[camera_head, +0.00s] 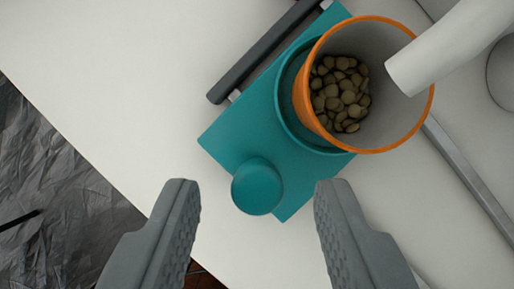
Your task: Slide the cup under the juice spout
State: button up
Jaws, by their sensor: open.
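An orange-rimmed cup (299,92) with a pale inside stands in a round holder on a teal sliding plate (238,132). Several brown pieces lie in the bottom of the cup. A white spout (440,58) comes in from the upper right, and its end overlaps the right part of the cup's mouth. A round teal knob (257,187) stands on the near end of the plate. My gripper (257,190) is open and empty. Its two grey fingers appear on either side of the knob, with gaps on both sides. I cannot tell their height relative to the knob.
A dark bar (262,52) runs along the plate's left side, and a grey rail (470,182) lies to its right. The white surface (120,90) is clear at left. Its edge runs diagonally beside dark crumpled sheeting (50,180) at lower left.

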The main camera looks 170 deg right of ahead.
jog(key=shift+w+f, duration=0.2)
jog(key=shift+f, duration=0.4)
grip_shut()
jog(key=s+d, duration=0.5)
jog(key=d, duration=0.2)
jog(key=s+d, duration=0.5)
jog(key=d, duration=0.2)
jog(key=s+d, duration=0.5)
jog(key=d, duration=0.1)
jog(key=shift+s+d, duration=0.1)
jog(key=shift+d, duration=0.3)
grip_release()
jog(key=shift+s+d, duration=0.1)
jog(key=shift+d, duration=0.05)
